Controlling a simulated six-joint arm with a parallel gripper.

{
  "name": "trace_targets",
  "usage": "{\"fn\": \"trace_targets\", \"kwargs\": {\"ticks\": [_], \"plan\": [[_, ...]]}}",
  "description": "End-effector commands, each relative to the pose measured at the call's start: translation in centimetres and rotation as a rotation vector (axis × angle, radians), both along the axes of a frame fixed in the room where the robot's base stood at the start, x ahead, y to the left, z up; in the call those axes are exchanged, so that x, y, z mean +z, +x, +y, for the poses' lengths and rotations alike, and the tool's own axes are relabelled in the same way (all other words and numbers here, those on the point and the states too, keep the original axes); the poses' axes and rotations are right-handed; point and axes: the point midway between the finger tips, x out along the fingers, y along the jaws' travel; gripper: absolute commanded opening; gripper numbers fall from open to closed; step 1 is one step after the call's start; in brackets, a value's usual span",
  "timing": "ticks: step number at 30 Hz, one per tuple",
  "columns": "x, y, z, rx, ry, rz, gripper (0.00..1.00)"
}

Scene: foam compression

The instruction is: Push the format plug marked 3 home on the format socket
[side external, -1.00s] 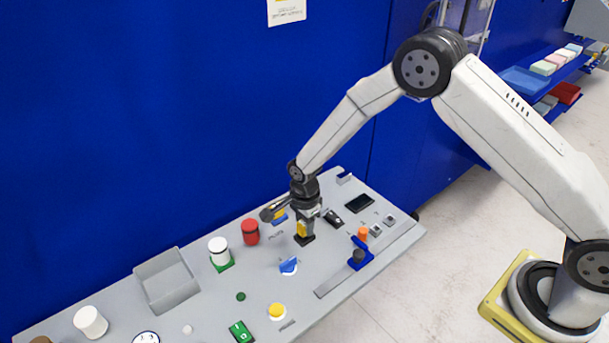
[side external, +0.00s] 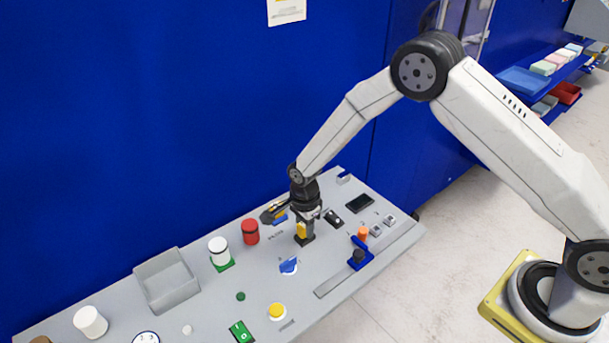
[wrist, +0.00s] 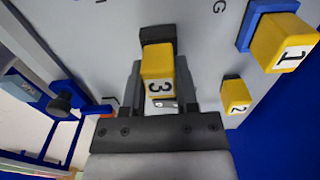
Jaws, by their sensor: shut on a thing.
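The yellow plug marked 3 (wrist: 157,66) is between the two fingers of my gripper (wrist: 160,90) in the wrist view. My gripper is shut on it. Its far end is at the black format socket (wrist: 158,34), which sits on the grey panel; I cannot tell how deep the plug is in it. In the side view the yellow plug (side external: 301,230) stands upright under my gripper (side external: 302,222), over the black socket (side external: 304,240). Yellow plugs marked 1 (wrist: 283,45) and 2 (wrist: 236,95) are to the right in the wrist view, the 1 in a blue holder.
On the grey panel (side external: 205,305), a red cylinder (side external: 250,232) and blue holder parts stand left of my gripper. A blue clamp (side external: 361,255) and an orange piece (side external: 363,233) are to the right. A grey tray (side external: 166,282) lies farther left. A blue wall rises behind.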

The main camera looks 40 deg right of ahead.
Motion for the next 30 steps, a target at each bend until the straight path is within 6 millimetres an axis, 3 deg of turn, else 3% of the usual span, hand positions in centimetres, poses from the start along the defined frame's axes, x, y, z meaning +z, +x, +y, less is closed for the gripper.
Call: {"fn": "trace_targets", "kwargs": {"ticks": [14,15,18,30], "plan": [[-0.66,0.04,0.01,0.000,0.000,-0.001,0.00],[-0.66,0.05,0.01,0.000,0.000,-0.002,0.44],[-0.65,0.05,0.01,0.000,0.000,-0.002,0.75],[-0.53,0.03,0.01,0.000,0.000,-0.001,0.79]]}}
